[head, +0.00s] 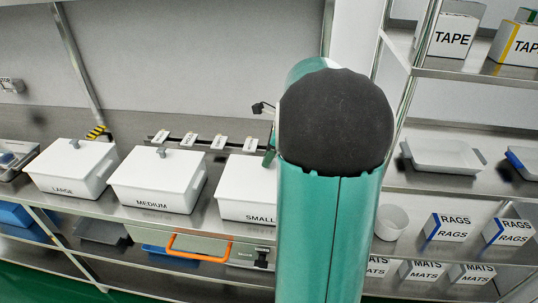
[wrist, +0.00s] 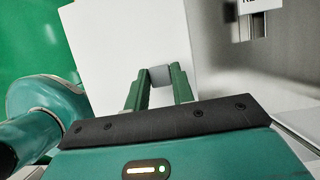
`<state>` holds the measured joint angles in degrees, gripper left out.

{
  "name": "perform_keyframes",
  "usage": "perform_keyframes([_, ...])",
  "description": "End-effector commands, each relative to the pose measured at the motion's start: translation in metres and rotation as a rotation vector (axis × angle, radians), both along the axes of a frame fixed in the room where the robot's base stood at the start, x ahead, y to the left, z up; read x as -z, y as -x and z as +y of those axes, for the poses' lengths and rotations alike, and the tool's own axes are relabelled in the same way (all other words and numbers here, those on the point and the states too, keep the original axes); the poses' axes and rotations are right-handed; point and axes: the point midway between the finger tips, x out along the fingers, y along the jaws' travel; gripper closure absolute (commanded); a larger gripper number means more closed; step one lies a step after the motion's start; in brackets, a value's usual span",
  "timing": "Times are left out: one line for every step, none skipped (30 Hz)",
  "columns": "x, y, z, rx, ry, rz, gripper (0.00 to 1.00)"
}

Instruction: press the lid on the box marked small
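The box marked SMALL (head: 240,192) is white and stands on the steel bench, right of the box marked MEDIUM (head: 157,184). My arm hides its right part. Its white lid (wrist: 110,45) fills the middle of the wrist view. A grey knob (wrist: 161,75) on the lid sits between the two green fingertips of my gripper (wrist: 160,78), which look closed on it from both sides. I cannot tell whether the lid sits fully down.
The box marked LARGE (head: 72,172) stands at the left. A rail with white tags (head: 191,139) runs behind the boxes.

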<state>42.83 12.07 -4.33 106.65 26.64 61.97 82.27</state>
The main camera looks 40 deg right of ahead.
Motion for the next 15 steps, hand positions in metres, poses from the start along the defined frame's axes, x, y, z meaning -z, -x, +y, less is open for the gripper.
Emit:
perform_keyframes([-0.0002, -0.0001, -0.0001, 0.0, 0.0, 0.0, 0.65])
perform_keyframes([-0.0002, -0.0001, -0.0001, 0.0, 0.0, 0.0, 0.6])
perform_keyframes([-0.0002, -0.0001, -0.0001, 0.0, 0.0, 0.0, 0.52])
perform_keyframes([-0.0002, -0.0001, -0.0001, 0.0, 0.0, 0.0, 0.52])
perform_keyframes([-0.0002, -0.0001, -0.0001, 0.0, 0.0, 0.0, 0.52])
perform_keyframes([-0.0002, 0.0, -0.0001, 0.0, 0.001, -0.001, 0.52])
perform_keyframes([-0.0002, -0.0001, -0.0001, 0.0, 0.0, 0.0, 0.52])
perform_keyframes([-0.0002, -0.0001, -0.0001, 0.0, 0.0, 0.0, 0.52])
perform_keyframes([-0.0002, -0.0001, -0.0001, 0.0, 0.0, 0.0, 0.52])
perform_keyframes([-0.0001, 0.0, 0.0, 0.0, 0.0, 0.0, 0.52])
perform_keyframes([-0.0003, 0.0, -0.0001, 0.0, 0.0, 0.0, 0.52])
perform_keyframes([-0.001, 0.0002, -0.0004, 0.0, 0.001, -0.001, 0.52])
perform_keyframes([-0.002, 0.0005, -0.0008, 0.0, 0.001, -0.001, 0.52])
perform_keyframes([-0.0036, 0.0009, -0.0012, 0.001, 0.001, -0.001, 0.52])
perform_keyframes([-0.0067, 0.0017, -0.0022, 0.001, 0.002, -0.002, 0.52])
